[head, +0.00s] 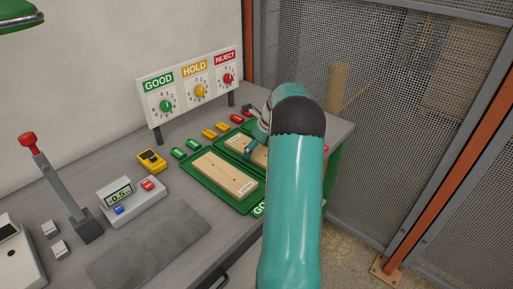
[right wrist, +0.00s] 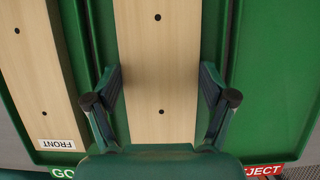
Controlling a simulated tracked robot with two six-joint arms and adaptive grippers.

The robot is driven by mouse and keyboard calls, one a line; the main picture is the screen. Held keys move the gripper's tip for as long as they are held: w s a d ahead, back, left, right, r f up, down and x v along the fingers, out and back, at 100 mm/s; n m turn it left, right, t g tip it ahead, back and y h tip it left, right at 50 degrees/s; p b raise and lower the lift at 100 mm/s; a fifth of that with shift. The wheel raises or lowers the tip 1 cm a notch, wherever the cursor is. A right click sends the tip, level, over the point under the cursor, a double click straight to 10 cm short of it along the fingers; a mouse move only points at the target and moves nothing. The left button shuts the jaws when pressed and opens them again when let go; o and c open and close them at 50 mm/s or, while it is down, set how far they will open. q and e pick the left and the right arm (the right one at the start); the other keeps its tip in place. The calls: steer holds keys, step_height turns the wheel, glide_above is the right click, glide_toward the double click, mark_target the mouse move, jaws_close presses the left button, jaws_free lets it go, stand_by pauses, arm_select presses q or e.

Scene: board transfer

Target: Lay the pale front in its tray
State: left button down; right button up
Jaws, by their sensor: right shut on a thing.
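My right gripper (right wrist: 161,86) is shut on a pale board (right wrist: 157,45), its fingers along the two long sides. The held board has dark holes; no label on it shows in the right wrist view. In the head view my right arm covers much of this board (head: 259,156). I cannot tell whether it rests on the green or hangs just above. Another pale board (head: 225,175), labelled FRONT, lies to its left in the green GOOD tray (head: 207,192). That board also shows in the right wrist view (right wrist: 35,70). My left gripper is not in view.
Green tray floor (right wrist: 280,80) with a REJECT label (right wrist: 263,170) lies right of the held board. Small green, yellow and red pieces stand behind the trays, before the dial panel (head: 190,83). A meter (head: 130,200) and a lever (head: 55,185) stand left. A mesh fence stands right.

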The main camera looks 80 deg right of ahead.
steer(key=o, duration=1.3)
steer(key=shift+f, duration=0.1)
steer(key=shift+c, duration=0.2)
steer(key=v, duration=1.2)
steer(key=shift+f, duration=0.1)
